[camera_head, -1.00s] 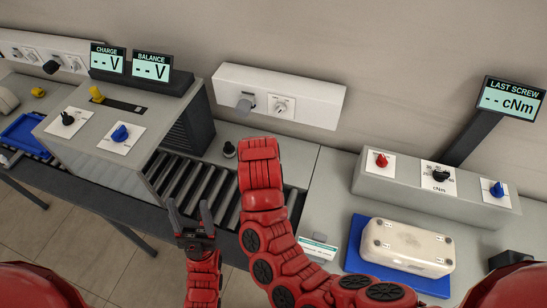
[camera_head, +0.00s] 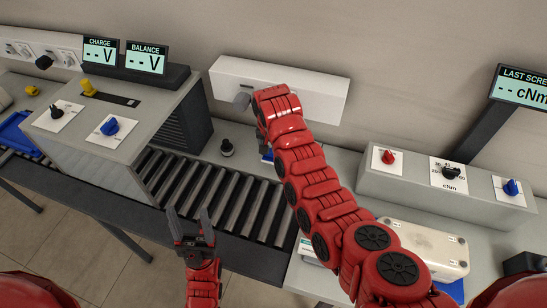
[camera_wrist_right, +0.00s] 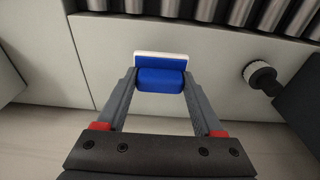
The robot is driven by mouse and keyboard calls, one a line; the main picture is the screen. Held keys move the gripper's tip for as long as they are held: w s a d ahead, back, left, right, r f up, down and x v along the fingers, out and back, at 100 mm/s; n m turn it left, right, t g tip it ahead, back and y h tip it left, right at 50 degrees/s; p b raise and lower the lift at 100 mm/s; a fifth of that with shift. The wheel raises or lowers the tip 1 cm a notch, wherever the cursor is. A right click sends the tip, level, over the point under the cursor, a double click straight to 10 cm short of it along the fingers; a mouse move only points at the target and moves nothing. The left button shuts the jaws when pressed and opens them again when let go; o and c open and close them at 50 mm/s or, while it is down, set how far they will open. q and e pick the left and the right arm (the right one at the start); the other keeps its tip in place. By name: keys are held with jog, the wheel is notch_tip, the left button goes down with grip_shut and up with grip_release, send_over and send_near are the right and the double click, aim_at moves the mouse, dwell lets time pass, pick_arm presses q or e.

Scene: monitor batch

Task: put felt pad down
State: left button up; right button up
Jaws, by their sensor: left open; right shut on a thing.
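The felt pad (camera_wrist_right: 160,77) is a blue block with a white layer along one side. In the right wrist view my right gripper (camera_wrist_right: 160,86) is shut on it, one finger at each end. The pad is over a pale grey surface near the rollers; whether it touches that surface I cannot tell. In the head view a small bit of blue (camera_head: 267,155), probably the pad, shows beside my right arm, which hides the right gripper. My left gripper (camera_head: 188,222) is open and empty in front of the conveyor's near edge.
The roller conveyor (camera_head: 222,203) runs across the middle. A black knob-like piece (camera_head: 227,148) stands behind it, also seen in the right wrist view (camera_wrist_right: 261,76). A white wall box (camera_head: 320,100) is at the back. A grey control panel (camera_head: 410,185) and white case (camera_head: 425,245) are right.

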jog(key=shift+w+d, duration=0.1)
jog(key=shift+w, duration=0.25)
jog(key=shift+w, duration=0.1)
jog(key=shift+f+p, duration=0.35)
jog(key=shift+p, duration=0.05)
notch_tip(320, 180, down, 2)
jog(key=shift+f+p, duration=0.1)
jog(key=shift+p, duration=0.3)
jog(key=shift+f, duration=0.4)
jog(key=shift+f, duration=0.15)
jog(key=o, duration=1.5)
jog(key=shift+c, duration=0.2)
